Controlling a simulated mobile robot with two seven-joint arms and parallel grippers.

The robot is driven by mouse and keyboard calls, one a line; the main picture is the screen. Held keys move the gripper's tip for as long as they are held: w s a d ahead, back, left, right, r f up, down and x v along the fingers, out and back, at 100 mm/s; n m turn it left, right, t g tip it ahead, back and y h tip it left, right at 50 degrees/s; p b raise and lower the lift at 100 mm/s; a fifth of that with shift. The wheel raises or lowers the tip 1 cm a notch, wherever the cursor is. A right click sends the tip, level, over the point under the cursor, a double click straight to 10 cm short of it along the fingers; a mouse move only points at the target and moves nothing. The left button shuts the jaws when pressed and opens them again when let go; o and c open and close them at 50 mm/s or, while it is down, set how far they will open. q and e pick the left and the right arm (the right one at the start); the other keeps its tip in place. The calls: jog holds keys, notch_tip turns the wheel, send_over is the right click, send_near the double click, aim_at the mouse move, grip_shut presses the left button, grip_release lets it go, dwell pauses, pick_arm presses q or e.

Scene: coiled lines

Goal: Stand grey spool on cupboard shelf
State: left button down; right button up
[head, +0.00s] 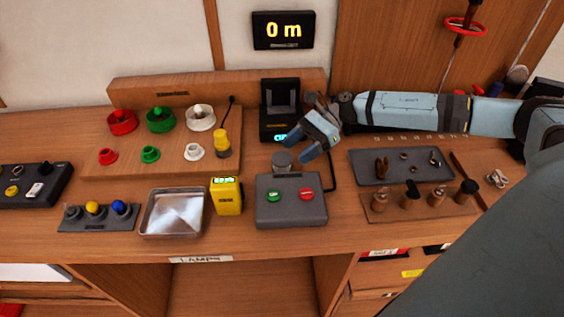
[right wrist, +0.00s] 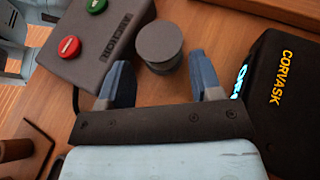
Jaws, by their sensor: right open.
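The grey spool (head: 282,160) stands upright on the workbench, just behind the grey box with green and red buttons. In the right wrist view, the grey spool (right wrist: 160,45) shows its round top, just ahead of the fingertips. My right gripper (head: 300,146) reaches in from the right, its two blue fingers apart. In the right wrist view, the right gripper (right wrist: 160,70) is open and empty, with the spool roughly centred between the finger lines. Whether the tips overlap the spool's sides is unclear. My left gripper is out of view. I cannot identify a cupboard shelf for certain.
The button box (head: 291,214) is in front of the spool, with a yellow device (head: 227,196) to its left. A black device (head: 280,98) stands close behind. A grey tray (head: 361,175) lies to the right. Below the bench is an open compartment (head: 235,292).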

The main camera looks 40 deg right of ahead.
aim_at(288, 156)
jog(key=x, duration=0.3)
jog(key=shift+a, duration=0.25)
jog(key=c, duration=0.6)
